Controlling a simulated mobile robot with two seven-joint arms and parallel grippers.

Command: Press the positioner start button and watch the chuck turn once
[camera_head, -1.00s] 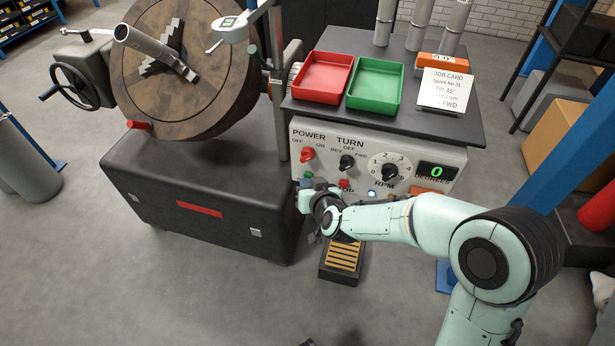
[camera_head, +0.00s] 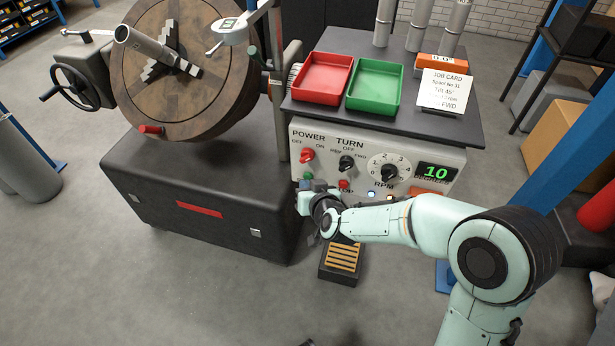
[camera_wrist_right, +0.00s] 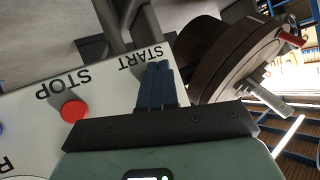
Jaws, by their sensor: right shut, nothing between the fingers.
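The control panel (camera_head: 415,157) faces me with POWER, TURN and RPM controls and a green display (camera_head: 436,172) reading 10. My right gripper (camera_head: 303,202) is at the panel's lower left, at the start button. In the right wrist view its blue fingers (camera_wrist_right: 156,86) are shut and empty, pointing at the START label (camera_wrist_right: 140,58); they hide the button itself there. The red stop button (camera_head: 344,184) is beside it and also shows in the wrist view (camera_wrist_right: 73,111). The round chuck (camera_head: 205,90) on the positioner holds a grey pipe piece (camera_head: 143,42). My left gripper is out of view.
A red tray (camera_head: 322,78), a green tray (camera_head: 374,84) and a job card (camera_head: 445,90) sit on the dark top above the panel. A foot pedal (camera_head: 341,262) lies on the floor below. A handwheel (camera_head: 77,88) is at the far left.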

